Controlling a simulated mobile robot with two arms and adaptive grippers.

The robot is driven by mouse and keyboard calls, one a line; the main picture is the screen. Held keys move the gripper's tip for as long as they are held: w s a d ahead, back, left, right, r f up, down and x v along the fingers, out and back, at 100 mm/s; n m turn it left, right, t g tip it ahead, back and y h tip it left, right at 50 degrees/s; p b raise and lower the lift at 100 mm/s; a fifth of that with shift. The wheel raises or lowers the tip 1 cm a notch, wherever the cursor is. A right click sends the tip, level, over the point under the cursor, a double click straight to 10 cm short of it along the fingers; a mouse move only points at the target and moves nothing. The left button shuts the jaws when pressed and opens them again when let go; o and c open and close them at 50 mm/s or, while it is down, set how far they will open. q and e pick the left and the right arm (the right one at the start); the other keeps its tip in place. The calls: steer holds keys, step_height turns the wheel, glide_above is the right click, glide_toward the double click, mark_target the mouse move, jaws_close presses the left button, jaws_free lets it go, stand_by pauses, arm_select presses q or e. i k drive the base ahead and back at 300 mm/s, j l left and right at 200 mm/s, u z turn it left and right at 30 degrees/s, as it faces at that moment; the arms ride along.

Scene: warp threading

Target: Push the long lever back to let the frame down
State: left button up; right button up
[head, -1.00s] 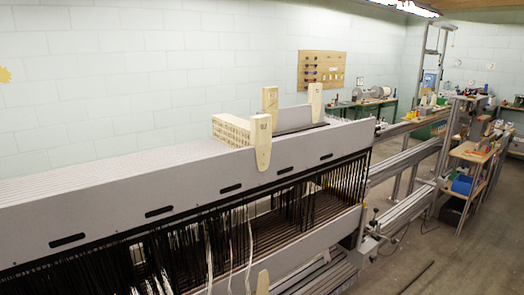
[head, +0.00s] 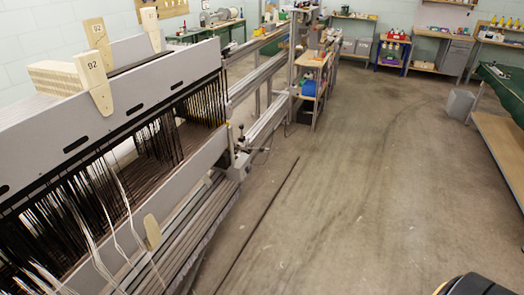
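The long grey frame (head: 118,112) of the warp machine runs along the left side, with black heddles (head: 160,140) and white threads hanging below its upper beam. At its right end is a small metal fitting with a short handle (head: 242,140). I cannot tell for sure which part is the long lever.
Wooden pieces marked 92 (head: 95,78) sit on the upper beam. A long thin dark strip (head: 262,218) runs along the floor beside the machine. The concrete floor (head: 360,190) to the right is open. A grey bin (head: 459,104) and workbenches (head: 497,140) stand at the right.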

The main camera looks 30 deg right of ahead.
mark_target(261, 149)
steer(key=i+l, duration=0.7)
steer(key=l, duration=0.15)
steer(key=i+l, duration=0.75)
steer(key=l, duration=0.15)
steer(key=i+l, duration=0.7)
steer(key=l, duration=0.15)
steer(key=k+l+z, duration=0.05)
